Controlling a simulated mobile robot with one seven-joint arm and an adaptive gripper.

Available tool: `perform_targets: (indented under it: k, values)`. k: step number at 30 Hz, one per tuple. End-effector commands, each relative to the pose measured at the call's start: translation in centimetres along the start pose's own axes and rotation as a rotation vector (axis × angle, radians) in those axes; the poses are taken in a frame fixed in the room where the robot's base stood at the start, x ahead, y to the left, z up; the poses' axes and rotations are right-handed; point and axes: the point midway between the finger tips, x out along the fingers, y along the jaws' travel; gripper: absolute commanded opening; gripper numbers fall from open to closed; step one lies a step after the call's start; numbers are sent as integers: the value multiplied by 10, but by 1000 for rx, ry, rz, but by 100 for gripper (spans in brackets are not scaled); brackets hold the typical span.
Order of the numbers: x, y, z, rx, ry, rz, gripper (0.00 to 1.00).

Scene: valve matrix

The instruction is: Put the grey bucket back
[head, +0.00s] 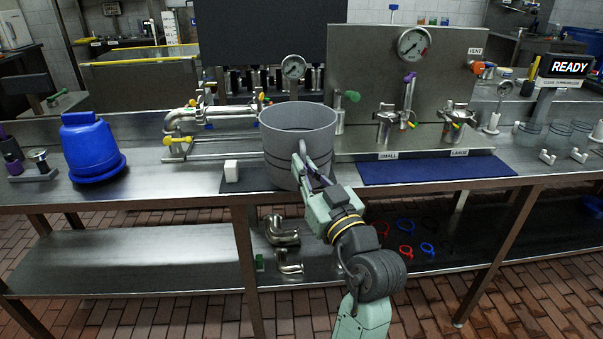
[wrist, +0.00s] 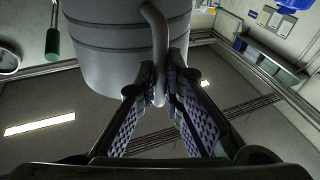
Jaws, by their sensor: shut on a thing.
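The grey bucket (head: 297,137) is upright at the middle of the steel bench in the head view, over or on a dark mat. It also shows at the top of the wrist view (wrist: 110,45). My gripper (head: 304,166) reaches it from the front. In the wrist view, my gripper (wrist: 160,85) has its two fingers closed around the bucket's handle (wrist: 158,40). I cannot tell whether the bucket's base touches the mat.
The dark mat (head: 236,181) holds a small white block (head: 231,171). An upturned blue bucket (head: 90,148) stands at left. A blue mat (head: 435,169) lies bare at right. Pipes and a green-handled valve (head: 350,97) stand close behind the grey bucket. Clear beakers (head: 557,135) stand far right.

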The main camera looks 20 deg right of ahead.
Motion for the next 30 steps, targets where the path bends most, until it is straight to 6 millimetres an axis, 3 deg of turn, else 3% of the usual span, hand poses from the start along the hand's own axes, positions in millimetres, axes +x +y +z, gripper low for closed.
perform_targets:
  k: [3, 9, 16, 22, 30]
  values:
    - [29, 11, 8, 0, 0, -2, 0]
    - [58, 23, 18, -1, 1, -2, 0]
    - [71, 30, 24, 1, 0, 0, 0]
    - [62, 28, 56, 2, 0, 1, 0]
    - [62, 28, 57, -1, 2, 0, 0]
